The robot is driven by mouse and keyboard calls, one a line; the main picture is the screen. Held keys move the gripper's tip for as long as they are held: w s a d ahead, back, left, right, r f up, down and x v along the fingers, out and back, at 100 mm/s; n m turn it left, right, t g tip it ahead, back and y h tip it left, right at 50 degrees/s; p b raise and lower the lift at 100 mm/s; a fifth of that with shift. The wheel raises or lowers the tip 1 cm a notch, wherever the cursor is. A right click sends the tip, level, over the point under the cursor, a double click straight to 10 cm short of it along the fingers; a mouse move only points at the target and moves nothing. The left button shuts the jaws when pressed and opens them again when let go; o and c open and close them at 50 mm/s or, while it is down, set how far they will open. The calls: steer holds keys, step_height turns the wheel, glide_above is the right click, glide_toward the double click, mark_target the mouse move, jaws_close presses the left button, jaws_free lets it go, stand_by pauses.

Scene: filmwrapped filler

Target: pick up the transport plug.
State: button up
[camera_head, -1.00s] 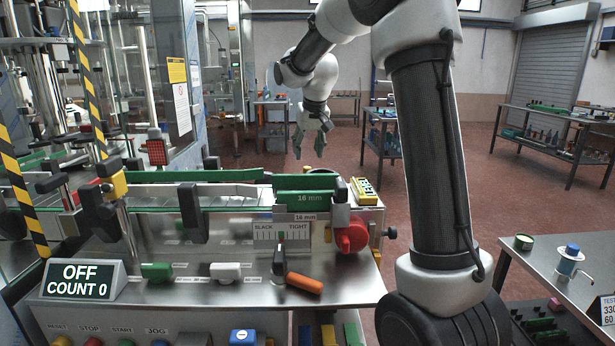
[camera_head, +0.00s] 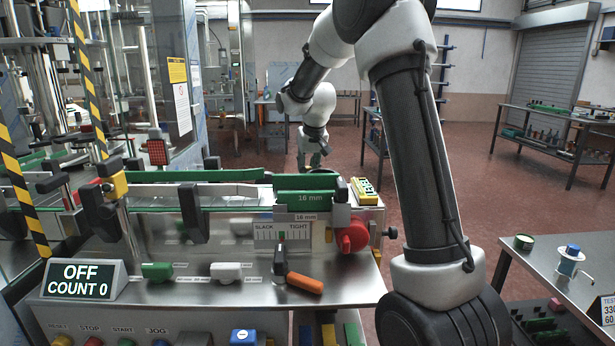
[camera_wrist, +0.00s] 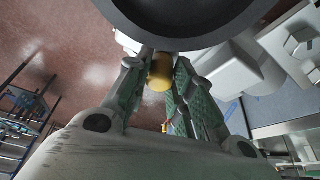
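A short yellow cylinder (camera_wrist: 160,72), which I take for the transport plug, shows between my fingertips in the wrist view, just below the rim of a dark round part (camera_wrist: 195,18). My gripper's green fingers (camera_wrist: 162,66) stand on both sides of it, drawn fairly close together. The plug nearly fills the gap; whether both pads touch it I cannot tell. In the head view my gripper (camera_head: 314,162) hangs pointing down behind the machine's far right end, and I cannot make out the plug there.
The machine bench in front carries a green 16 mm block (camera_head: 306,197), a red knob (camera_head: 352,237) and an orange-handled lever (camera_head: 304,283). A display (camera_head: 84,280) reads OFF, COUNT 0. A side table (camera_head: 540,262) stands at right.

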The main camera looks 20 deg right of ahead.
mark_target(308, 167)
steer(key=shift+c, duration=0.3)
step_height(308, 167, up, 10)
stand_by(0.4)
steer(key=shift+r, duration=0.1)
step_height(308, 167, up, 3)
steer(key=shift+f, duration=0.1)
stand_by(0.6)
steer(key=shift+s, duration=0.1)
stand_by(0.4)
